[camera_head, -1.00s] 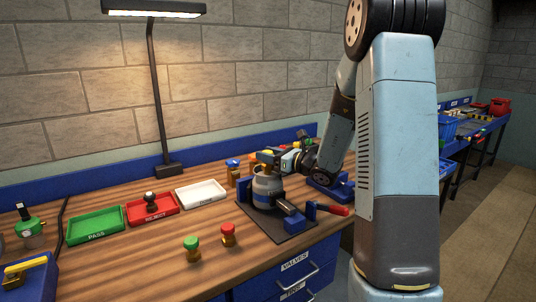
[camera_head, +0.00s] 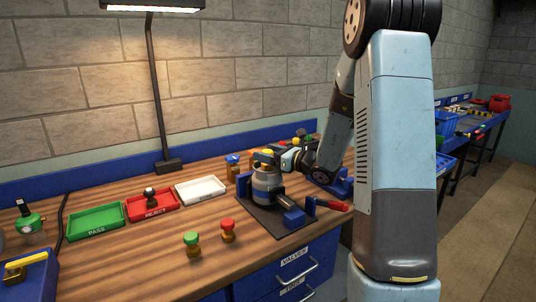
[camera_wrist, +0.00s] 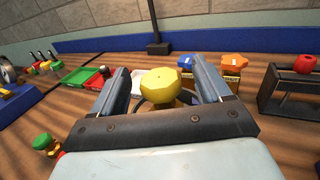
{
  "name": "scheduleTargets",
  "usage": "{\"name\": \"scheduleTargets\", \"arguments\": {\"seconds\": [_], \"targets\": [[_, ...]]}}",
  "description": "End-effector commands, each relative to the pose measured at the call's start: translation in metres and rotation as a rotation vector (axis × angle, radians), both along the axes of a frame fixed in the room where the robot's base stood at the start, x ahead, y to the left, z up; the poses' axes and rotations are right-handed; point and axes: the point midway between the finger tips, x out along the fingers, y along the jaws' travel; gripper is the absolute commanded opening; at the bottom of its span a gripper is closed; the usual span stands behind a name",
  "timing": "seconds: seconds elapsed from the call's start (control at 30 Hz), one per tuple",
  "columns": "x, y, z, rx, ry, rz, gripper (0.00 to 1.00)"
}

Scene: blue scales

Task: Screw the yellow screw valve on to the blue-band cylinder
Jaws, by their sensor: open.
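The yellow screw valve (camera_head: 266,153) sits upright on top of the grey cylinder with the blue band (camera_head: 264,181). The cylinder stands in a blue clamp (camera_head: 292,213) on a dark mat. My gripper (camera_wrist: 163,80) is open, with its two fingers spread to either side of the yellow valve (camera_wrist: 161,84) in the wrist view. In the head view it is just right of the valve. The fingers seem apart from the valve. The thread is hidden, so I cannot tell how tight the valve is.
A green PASS tray (camera_head: 95,220), a red REJECT tray (camera_head: 152,207) with a dark-knobbed valve, and a white tray (camera_head: 201,190) lie left. Green (camera_head: 192,243) and red (camera_head: 228,230) valves stand in front. A lamp post (camera_head: 157,100) stands behind. A rack (camera_wrist: 285,95) is right.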

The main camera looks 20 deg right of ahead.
Motion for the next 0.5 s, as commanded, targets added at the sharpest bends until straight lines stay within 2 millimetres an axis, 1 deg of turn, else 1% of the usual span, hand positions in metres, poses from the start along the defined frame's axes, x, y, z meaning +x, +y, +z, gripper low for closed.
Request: {"name": "scheduleTargets", "arguments": {"seconds": [0.17,0.27,0.37,0.5], "targets": [[-0.002,-0.002,0.0,-0.001,0.001,-0.001,0.77],[-0.009,-0.009,0.0,0.0,0.0,-0.003,0.77],[-0.021,-0.018,0.0,-0.001,0.001,-0.003,0.77],[-0.042,-0.037,-0.001,0.0,0.001,-0.005,0.77]]}}
